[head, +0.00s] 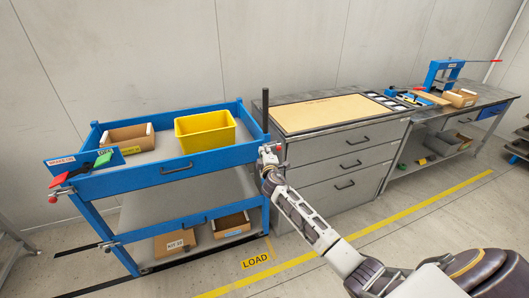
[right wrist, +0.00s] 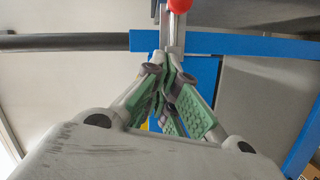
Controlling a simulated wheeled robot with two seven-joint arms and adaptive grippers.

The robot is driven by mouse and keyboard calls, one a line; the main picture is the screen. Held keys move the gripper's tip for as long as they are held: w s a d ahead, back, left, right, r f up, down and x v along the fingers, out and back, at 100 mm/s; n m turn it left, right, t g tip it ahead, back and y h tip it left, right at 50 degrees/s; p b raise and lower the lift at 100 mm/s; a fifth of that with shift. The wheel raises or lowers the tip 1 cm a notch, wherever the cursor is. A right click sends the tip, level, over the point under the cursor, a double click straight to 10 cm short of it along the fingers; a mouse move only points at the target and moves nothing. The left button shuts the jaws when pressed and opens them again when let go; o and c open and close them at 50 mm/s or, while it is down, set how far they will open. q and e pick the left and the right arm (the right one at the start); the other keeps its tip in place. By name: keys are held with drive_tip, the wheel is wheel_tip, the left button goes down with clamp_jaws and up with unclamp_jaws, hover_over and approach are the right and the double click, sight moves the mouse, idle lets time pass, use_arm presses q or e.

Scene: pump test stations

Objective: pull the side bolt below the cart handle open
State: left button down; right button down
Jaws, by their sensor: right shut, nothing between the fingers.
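The blue cart (head: 172,174) stands at the left in the head view. The side bolt (right wrist: 172,36) shows in that view as a bright metal piece with a red knob (right wrist: 180,5), against the blue frame. My right gripper (head: 267,160) is at the cart's right end, below the handle. Its green-padded fingers (right wrist: 170,88) are shut and empty, just short of the bolt in the picture; contact is unclear. My left gripper is out of view.
A yellow bin (head: 205,132) and a cardboard box (head: 130,138) stand on the cart top. Red and green levers (head: 82,169) are at its left end. A grey drawer cabinet (head: 342,160) stands close to the cart's right. The floor in front is clear.

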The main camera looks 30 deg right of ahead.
drive_tip(key=v, duration=0.9)
idle(0.4)
drive_tip(key=shift+a, duration=0.1)
drive_tip(key=shift+w, duration=0.1)
idle(0.4)
